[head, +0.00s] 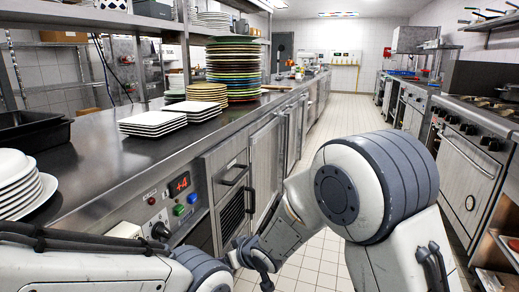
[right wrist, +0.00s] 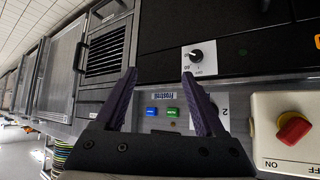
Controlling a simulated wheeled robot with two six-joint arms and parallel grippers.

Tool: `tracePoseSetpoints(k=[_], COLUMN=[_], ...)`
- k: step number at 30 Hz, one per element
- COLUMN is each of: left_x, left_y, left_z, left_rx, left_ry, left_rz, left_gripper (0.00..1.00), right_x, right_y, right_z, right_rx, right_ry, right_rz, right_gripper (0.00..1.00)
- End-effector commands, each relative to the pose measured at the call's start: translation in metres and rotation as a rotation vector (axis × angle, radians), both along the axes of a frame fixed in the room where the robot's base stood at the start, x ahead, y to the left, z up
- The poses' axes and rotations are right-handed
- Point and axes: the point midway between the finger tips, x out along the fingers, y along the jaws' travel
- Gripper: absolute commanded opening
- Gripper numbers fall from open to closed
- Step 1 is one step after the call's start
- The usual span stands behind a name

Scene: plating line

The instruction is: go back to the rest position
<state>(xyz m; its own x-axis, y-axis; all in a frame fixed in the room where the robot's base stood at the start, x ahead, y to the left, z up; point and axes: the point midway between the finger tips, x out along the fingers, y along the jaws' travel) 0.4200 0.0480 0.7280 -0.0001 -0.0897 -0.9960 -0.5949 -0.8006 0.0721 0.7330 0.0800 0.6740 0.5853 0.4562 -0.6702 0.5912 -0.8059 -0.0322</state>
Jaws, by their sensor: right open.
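My right gripper (right wrist: 159,76) shows in the right wrist view with its two dark purple fingers spread apart and nothing between them. It faces the counter's steel front, with a blue button (right wrist: 151,111) and a green button (right wrist: 173,112) seen between the fingers. I cannot tell whether it touches the panel. In the head view my right arm bends in from the lower right and reaches toward the cabinet front; its fingers are not clear there. My left arm crosses the bottom left corner, and its gripper is not in view.
The control panel (head: 164,199) has a red display (head: 180,183) reading +4. A red knob (right wrist: 293,129) sits on a pale box. White plates (head: 20,185), square plates (head: 152,123) and a tall coloured plate stack (head: 233,68) stand on the counter (head: 95,155). The tiled aisle (head: 345,110) is clear farther back.

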Motion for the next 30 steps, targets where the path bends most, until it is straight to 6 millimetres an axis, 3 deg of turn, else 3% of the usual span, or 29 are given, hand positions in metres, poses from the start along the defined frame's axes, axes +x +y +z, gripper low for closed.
tracePoseSetpoints(k=[1,6,12,19,20,21,30], left_x=[0.000,0.000,0.000,0.000,0.000,0.000,0.000], left_y=[0.000,0.000,0.000,0.000,0.000,0.000,0.000], left_z=[0.000,0.000,0.000,0.000,0.004,0.022,0.093], left_rx=[0.000,0.000,0.000,0.000,0.001,0.001,0.000], left_ry=[0.000,0.000,0.000,0.000,0.001,0.001,0.000], left_rz=[0.000,0.000,0.000,0.000,0.000,0.000,0.000], left_gripper=[0.50,0.50,0.50,0.50,0.50,0.50,0.50], right_x=[-0.021,-0.110,-0.214,-0.311,-0.320,-0.315,-0.314], right_y=[-0.010,-0.054,-0.095,-0.127,-0.130,-0.128,-0.128], right_z=[0.014,0.036,0.047,0.055,0.060,0.077,0.148], right_rx=[-0.054,-0.233,-0.356,-0.427,-0.434,-0.434,-0.434], right_ry=[0.030,0.214,0.432,0.639,0.658,0.655,0.652], right_rz=[-0.019,-0.063,-0.036,0.046,0.057,0.051,0.047], right_gripper=[0.72,0.72,0.72,0.72,0.72,0.72,0.72])
